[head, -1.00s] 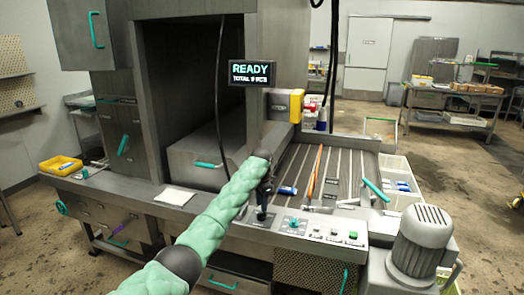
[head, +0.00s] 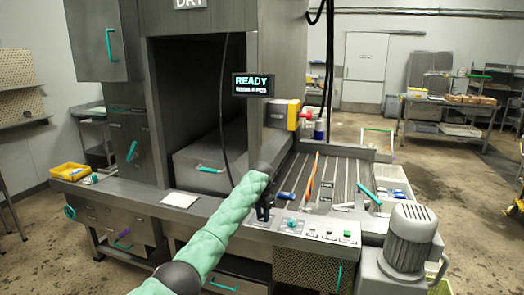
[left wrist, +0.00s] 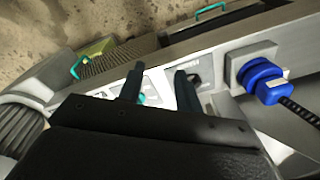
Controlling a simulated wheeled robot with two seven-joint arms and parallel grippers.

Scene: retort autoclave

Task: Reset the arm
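My left arm, in a green sleeve, reaches up from the bottom of the head view. Its dark left gripper (head: 265,208) is over the front edge of the machine, by the left end of the control panel (head: 310,231). In the left wrist view the two dark fingers of the left gripper (left wrist: 160,83) stand apart with nothing seen between them. A labelled panel strip lies beyond them. A blue fitting (left wrist: 262,80) with a black ribbed stem is to their right. My right gripper is not in view.
The retort chamber (head: 190,100) stands open, with a READY display (head: 253,84) beside it. A slatted bed (head: 330,177) holds an orange rod (head: 312,176). A grey motor (head: 410,238) is at right. A yellow tray (head: 70,171) sits at left. Floor beyond is open.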

